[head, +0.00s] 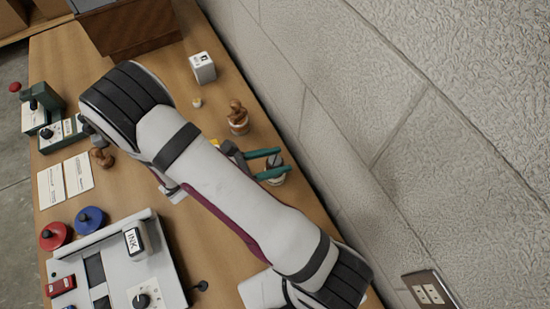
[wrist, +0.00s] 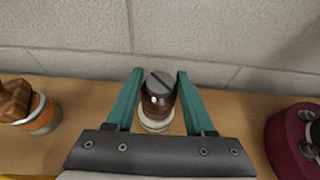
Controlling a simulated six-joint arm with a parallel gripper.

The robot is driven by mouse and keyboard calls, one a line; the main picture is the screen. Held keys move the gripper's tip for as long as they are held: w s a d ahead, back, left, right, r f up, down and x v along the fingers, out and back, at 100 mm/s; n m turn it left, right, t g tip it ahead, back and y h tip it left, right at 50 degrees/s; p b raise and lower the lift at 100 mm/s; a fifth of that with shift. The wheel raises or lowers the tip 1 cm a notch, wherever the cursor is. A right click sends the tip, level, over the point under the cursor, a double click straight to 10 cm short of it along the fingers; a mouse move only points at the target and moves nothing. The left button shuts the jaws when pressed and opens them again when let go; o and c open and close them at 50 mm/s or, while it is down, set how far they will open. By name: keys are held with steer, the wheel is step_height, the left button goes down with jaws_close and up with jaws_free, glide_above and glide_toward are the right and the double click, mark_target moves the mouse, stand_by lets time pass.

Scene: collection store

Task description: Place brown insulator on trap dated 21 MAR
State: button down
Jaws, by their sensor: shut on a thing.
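A dark brown insulator (wrist: 158,98) with a grey slotted top and a pale base stands between my gripper's teal fingers (wrist: 160,84) in the wrist view. My gripper is shut on it, near the wall edge of the table. In the head view the gripper (head: 270,163) shows beyond my arm, with the insulator (head: 276,162) partly hidden by a finger. I cannot tell whether its base touches the table. Two white printed cards (head: 51,187) (head: 79,173) lie at the left of the table. Their print is too small to read, so I cannot tell which trap bears 21 MAR.
A brown-topped object (head: 237,117) stands near the gripper and shows at left in the wrist view (wrist: 38,112). A maroon object (wrist: 290,140) is at the right there.

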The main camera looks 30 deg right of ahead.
steer(key=shift+c, duration=1.4)
jaws_free()
steer(key=shift+a+r, duration=0.2)
steer(key=shift+a, duration=0.1)
steer(key=v, duration=1.1)
steer(key=s+r+m+y, duration=0.5)
steer(key=s+m+y, duration=0.2)
steer(key=m, duration=0.4)
steer(key=s+d+r+m+y, duration=0.1)
steer(key=s+r+m+y, duration=0.5)
steer(key=m, duration=0.6)
steer(key=shift+s+m+y, duration=0.3)
steer(key=shift+s+y, duration=0.3)
steer(key=shift+y, duration=0.5)
